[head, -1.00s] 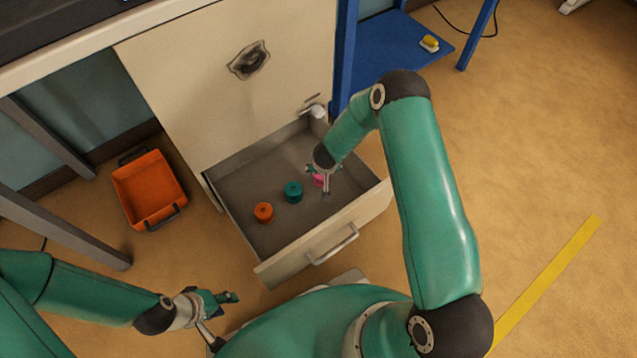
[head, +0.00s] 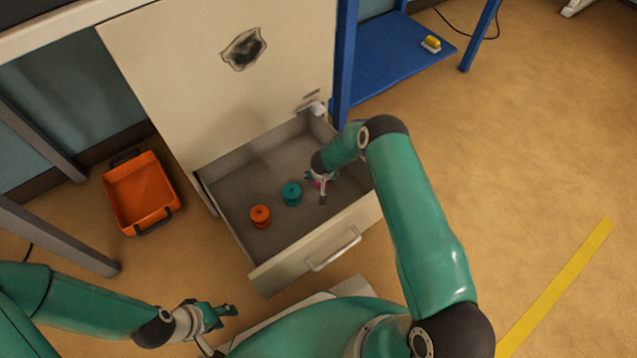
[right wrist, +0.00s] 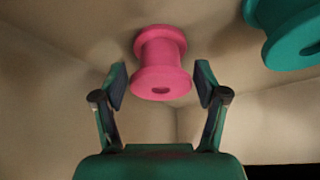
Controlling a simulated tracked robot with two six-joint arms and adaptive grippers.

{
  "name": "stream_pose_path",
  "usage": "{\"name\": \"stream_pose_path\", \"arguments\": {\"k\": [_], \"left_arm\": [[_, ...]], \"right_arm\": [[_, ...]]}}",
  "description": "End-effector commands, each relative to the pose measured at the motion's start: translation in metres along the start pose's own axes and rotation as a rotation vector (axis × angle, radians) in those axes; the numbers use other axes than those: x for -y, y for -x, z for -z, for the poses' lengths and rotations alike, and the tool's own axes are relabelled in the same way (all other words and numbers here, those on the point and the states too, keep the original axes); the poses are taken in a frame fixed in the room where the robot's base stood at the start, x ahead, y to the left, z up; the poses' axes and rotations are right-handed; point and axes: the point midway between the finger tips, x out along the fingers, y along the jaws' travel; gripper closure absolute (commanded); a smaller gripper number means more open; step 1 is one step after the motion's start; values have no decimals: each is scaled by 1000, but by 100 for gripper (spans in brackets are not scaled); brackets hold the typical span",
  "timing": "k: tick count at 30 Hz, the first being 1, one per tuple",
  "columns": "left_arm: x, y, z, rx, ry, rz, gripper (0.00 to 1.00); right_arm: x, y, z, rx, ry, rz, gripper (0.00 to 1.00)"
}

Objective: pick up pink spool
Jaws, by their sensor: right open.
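The pink spool (right wrist: 160,62) lies between and just beyond the open fingers of my right gripper (right wrist: 160,88) in the right wrist view. In the head view the pink spool (head: 319,184) is mostly hidden by my right gripper (head: 321,188), which is down inside the open drawer (head: 300,245). I cannot tell whether the fingers touch the spool. My left gripper (head: 222,328) is at the lower left, outside the drawer, and seems to hold nothing; its fingers look apart.
A teal spool (head: 291,194) and an orange spool (head: 260,216) stand in the drawer left of my right gripper. The teal one also shows in the right wrist view (right wrist: 285,35). An orange crate (head: 139,229) is on the floor at left. A blue shelf (head: 385,68) stands behind right.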

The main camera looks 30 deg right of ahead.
Motion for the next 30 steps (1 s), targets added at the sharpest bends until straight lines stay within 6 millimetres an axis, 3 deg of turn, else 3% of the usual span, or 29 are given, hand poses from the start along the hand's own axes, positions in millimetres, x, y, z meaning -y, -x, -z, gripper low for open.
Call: {"name": "stream_pose_path", "arguments": {"k": [3,12,21,30], "left_arm": [[4,-10,0,0,0,0,60],[3,-9,0,0,0,0,60],[3,-9,0,0,0,0,60],[3,-8,0,0,0,0,60]], "right_arm": [[0,-16,-2,1,-1,0,28],[0,-17,0,0,0,1,29],[0,-17,0,0,1,1,79],[0,-15,1,0,1,0,79]]}}
